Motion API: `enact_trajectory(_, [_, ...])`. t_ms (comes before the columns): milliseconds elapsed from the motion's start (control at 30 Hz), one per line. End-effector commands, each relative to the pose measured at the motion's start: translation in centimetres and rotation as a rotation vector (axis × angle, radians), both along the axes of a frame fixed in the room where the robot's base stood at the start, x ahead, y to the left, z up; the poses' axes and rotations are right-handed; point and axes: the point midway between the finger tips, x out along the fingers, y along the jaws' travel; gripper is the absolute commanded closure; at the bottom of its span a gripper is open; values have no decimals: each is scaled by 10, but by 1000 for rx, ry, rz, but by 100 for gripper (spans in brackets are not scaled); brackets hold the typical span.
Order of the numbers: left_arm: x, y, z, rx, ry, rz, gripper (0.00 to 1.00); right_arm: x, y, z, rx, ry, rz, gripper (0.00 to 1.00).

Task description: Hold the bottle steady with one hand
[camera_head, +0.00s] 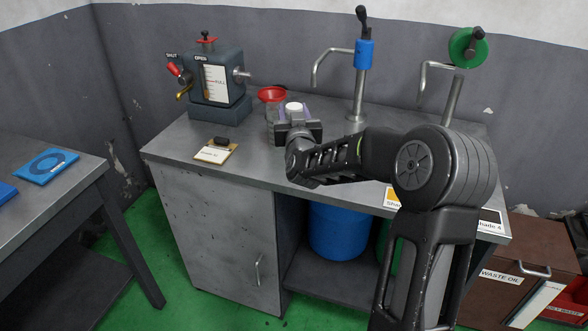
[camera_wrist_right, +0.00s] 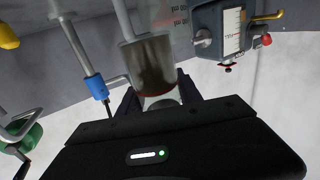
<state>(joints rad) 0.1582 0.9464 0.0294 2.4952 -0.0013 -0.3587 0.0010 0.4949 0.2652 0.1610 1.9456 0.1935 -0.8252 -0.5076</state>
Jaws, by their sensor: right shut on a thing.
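The bottle, with a white cap (camera_head: 293,107), stands upright at the middle of the workbench, mostly hidden behind my right gripper (camera_head: 297,127). In the right wrist view, which is turned upside down, a clear vessel with dark brown contents (camera_wrist_right: 150,65) sits between the fingers of my right gripper (camera_wrist_right: 160,98); it appears to be this bottle. My right gripper is shut on it from the front. My left gripper is not in view.
A red funnel (camera_head: 272,94) sits just left of the bottle. A grey dispenser (camera_head: 215,80) stands at back left, with a labelled card (camera_head: 215,152) in front. Blue-collared (camera_head: 364,54) and green-wheeled (camera_head: 467,47) spouts rise behind.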

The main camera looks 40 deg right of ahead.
Motion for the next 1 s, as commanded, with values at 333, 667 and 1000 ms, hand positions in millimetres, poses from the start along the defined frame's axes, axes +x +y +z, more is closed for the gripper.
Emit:
enact_trajectory(333, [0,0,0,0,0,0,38,0,1,-5,0,1,3,100])
enact_trajectory(667, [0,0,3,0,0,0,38,0,2,-56,2,2,4,100])
enact_trajectory(1000, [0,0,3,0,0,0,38,1,1,-63,-1,-2,3,100])
